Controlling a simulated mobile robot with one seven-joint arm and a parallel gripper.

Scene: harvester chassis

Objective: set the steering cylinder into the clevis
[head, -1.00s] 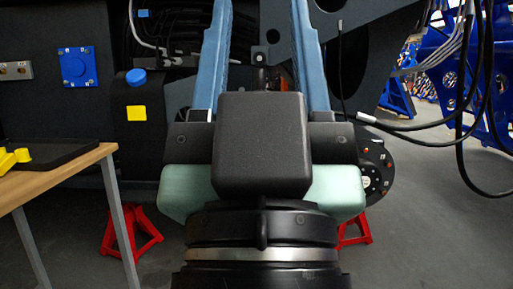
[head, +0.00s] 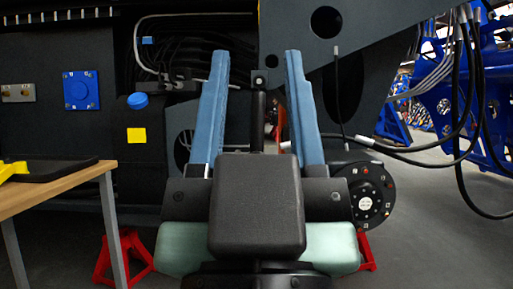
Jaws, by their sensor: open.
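My gripper (head: 255,58) is in the middle of the head view, its two long blue fingers spread apart and pointing up the picture toward the dark chassis. Between the fingers, in line with their gap, is a slim upright black rod with an eye-like end (head: 258,80) at its top; this may be the steering cylinder. Clear space shows between it and both fingers. Its lower end is hidden behind my gripper's dark body. I cannot make out the clevis for certain.
A wooden table (head: 60,187) with a black tray and a yellow part stands at the left. Red stands (head: 124,258) are on the floor. A round black hub (head: 367,196) is right of my gripper. Black hoses (head: 462,120) hang at the right.

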